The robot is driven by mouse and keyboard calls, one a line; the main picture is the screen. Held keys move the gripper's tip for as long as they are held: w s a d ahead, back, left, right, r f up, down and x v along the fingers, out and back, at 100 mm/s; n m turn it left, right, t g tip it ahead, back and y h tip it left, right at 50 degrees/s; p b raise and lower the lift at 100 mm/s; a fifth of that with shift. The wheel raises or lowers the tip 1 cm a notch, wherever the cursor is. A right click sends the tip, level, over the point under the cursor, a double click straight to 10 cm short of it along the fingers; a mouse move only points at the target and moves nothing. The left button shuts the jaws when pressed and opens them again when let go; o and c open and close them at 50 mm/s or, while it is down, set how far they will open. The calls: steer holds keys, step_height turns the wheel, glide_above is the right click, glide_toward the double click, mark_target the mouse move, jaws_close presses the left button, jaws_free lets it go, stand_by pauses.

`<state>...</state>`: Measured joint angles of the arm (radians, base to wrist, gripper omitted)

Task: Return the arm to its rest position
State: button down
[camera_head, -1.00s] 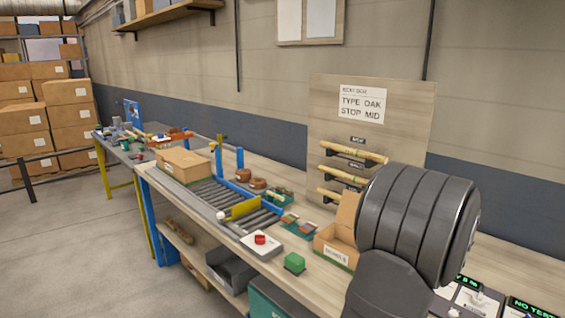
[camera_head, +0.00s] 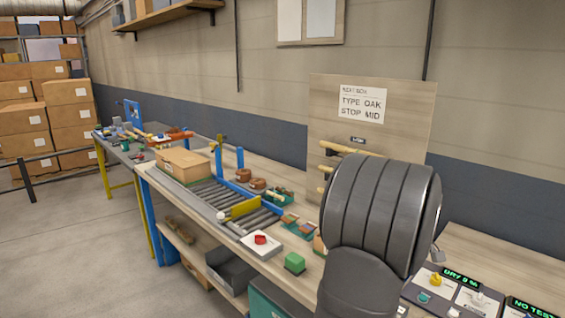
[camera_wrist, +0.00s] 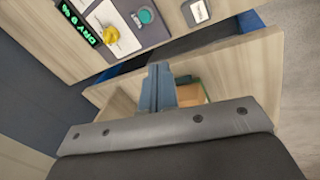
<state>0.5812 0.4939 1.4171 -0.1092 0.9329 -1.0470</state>
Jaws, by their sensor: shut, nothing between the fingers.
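My arm's dark ribbed link fills the right foreground of the head view and covers part of the peg board (camera_head: 405,115) and the bench behind it. My gripper (camera_wrist: 158,70) shows in the wrist view, with its fingers together and nothing between them. It is over the bench edge, with a wooden surface and a partly hidden brown box (camera_wrist: 190,92) beyond the fingers. In the head view the gripper's fingers are hidden behind the arm.

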steer(key=d+f+n+g+h, duration=0.1)
steer(key=d+f+n+h, duration=0.1)
steer(key=d+f+n, duration=0.3)
steer(key=a+r+m, duration=0.2)
steer(key=a+r, duration=0.2)
steer(key=r, duration=0.3)
steer(key=shift+s+a, duration=0.2)
steer(key=shift+a, duration=0.05)
